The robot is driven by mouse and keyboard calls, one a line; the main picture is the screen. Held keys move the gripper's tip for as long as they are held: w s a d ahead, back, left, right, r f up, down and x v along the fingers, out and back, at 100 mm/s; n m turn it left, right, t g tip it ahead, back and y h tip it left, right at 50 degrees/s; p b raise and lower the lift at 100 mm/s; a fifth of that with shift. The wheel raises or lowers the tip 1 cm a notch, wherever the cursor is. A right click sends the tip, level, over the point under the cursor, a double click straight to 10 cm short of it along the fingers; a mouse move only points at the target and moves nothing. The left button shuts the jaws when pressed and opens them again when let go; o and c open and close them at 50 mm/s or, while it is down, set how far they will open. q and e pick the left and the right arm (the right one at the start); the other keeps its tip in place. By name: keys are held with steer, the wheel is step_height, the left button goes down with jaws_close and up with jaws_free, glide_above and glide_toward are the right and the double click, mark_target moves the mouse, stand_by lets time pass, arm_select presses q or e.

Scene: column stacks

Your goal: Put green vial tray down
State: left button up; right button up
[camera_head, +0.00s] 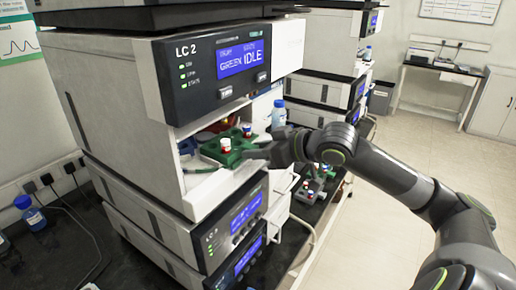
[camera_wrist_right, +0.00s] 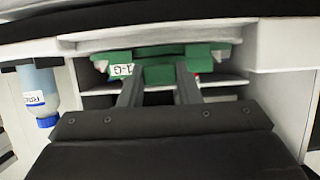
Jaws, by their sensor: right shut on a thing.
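The green vial tray (camera_head: 222,152) is at the open bay of the LC 2 instrument, with a red vial and a white-capped vial showing on it. My right gripper (camera_head: 249,152) reaches in from the right and is shut on the tray's near side. In the right wrist view, the tray (camera_wrist_right: 150,57) is at the fingertips of my right gripper (camera_wrist_right: 160,80), with a white label on its left. Whether the tray touches the bay floor cannot be told. My left gripper is not in view.
The LC 2 instrument (camera_head: 160,80) has a screen reading GREEN IDLE above the bay. A blue-capped bottle (camera_head: 279,113) hangs beside the bay and also shows in the right wrist view (camera_wrist_right: 40,92). A grey rack with vials (camera_head: 312,188) stands on the bench to the right.

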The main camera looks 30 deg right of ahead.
steer(key=shift+f, duration=0.1)
steer(key=o, duration=1)
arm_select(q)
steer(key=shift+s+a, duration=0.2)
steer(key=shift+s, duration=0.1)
arm_select(e)
steer(key=shift+s+d, duration=0.1)
steer(key=shift+d, duration=0.05)
